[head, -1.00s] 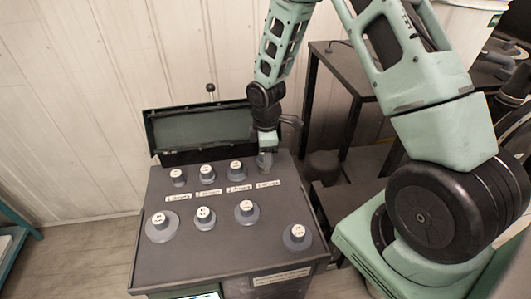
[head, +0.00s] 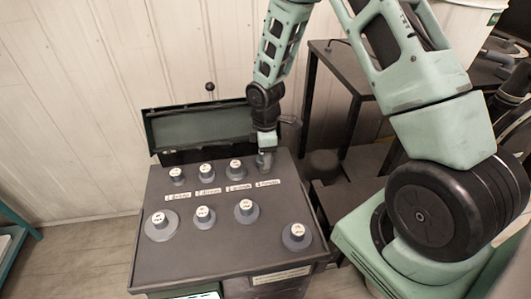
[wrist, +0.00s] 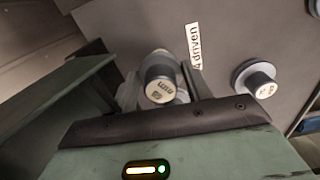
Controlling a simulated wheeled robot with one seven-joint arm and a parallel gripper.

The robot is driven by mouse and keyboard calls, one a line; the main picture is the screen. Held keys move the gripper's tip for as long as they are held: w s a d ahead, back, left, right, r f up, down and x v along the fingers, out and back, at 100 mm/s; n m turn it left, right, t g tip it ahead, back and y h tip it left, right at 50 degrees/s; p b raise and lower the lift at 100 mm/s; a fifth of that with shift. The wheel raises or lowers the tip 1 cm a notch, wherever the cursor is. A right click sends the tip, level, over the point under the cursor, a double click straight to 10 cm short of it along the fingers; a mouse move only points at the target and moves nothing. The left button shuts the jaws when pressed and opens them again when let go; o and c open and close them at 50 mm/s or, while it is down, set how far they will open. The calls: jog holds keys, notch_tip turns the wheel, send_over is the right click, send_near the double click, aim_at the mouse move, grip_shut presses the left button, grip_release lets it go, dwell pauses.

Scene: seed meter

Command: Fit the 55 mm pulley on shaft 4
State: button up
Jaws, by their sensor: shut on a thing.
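My gripper (head: 265,157) is at the back right of the grey deck, by the label "4 driven" (wrist: 194,46). Pulleys with white-labelled hubs stand in the front row: a wide one (head: 158,233), two in the middle (head: 204,224) (head: 246,216), and one at the right (head: 297,242). I cannot read which is the 55 mm one.
Three more capped pulleys (head: 177,183) (head: 207,178) (head: 236,176) stand in the back row behind labels. An open green lid (head: 200,128) rises behind the deck (head: 230,255). A dark table stands to the right. The deck's front middle is clear.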

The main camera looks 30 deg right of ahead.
jog(key=shift+f+b, duration=1.05)
jog(key=shift+f, duration=0.6)
dwell(0.6)
jog(key=o, duration=1.1)
jog(key=shift+c, duration=0.2)
notch_tip(320, 180, up, 18)
jog(key=b, duration=0.1)
jog(key=shift+f, duration=0.25)
